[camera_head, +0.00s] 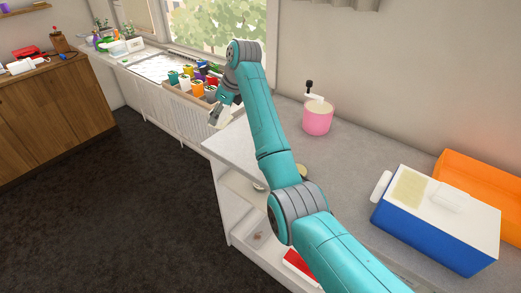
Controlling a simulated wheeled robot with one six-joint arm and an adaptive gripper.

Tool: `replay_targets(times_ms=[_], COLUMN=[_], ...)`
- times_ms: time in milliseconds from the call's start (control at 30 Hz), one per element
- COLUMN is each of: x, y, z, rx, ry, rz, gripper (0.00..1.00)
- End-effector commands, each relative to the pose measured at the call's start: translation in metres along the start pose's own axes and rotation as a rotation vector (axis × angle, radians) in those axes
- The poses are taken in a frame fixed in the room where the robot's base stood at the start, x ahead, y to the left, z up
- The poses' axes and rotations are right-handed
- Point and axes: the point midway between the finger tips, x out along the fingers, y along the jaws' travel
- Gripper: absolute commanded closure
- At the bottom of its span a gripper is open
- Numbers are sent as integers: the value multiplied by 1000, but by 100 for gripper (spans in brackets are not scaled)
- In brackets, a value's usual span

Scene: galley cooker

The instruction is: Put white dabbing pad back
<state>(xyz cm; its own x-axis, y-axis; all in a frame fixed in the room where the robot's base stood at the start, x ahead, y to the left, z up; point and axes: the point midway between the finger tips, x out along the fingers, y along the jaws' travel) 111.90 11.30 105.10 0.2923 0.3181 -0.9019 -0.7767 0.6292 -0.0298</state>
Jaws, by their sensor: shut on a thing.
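My gripper (220,114) hangs at the end of my teal arm, over the gap just left of the near counter's far corner. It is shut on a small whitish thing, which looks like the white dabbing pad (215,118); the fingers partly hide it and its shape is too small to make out. A wooden tray (188,101) with several coloured cylinders stands on the window counter, behind and left of my gripper. One of these cylinders is white (184,86). My gripper is apart from the tray.
A pink pot (317,118) with a black-topped white tool stands on the grey counter (350,160). A blue box (430,235) with a white lid and an orange box (485,178) are at right. A wooden cabinet (50,115) stands left. Dark floor lies open between.

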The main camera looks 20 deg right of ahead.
Motion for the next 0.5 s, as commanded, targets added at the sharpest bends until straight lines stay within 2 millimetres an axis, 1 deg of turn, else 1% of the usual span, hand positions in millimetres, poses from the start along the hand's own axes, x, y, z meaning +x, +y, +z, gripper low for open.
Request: replay_targets(times_ms=[33, 100, 200, 333, 433, 500], x=[-2, -5, -10, -14, -12, -5], y=[-13, -26, -39, -48, -50, -50], z=[-24, -51, -81, -104, -112, -116], rx=[50, 111, 181, 234, 249, 252], ry=[6, 13, 20, 26, 27, 28], rz=[-18, -40, -66, -84, -89, -89], gripper=[52, 52, 52, 52, 52, 52])
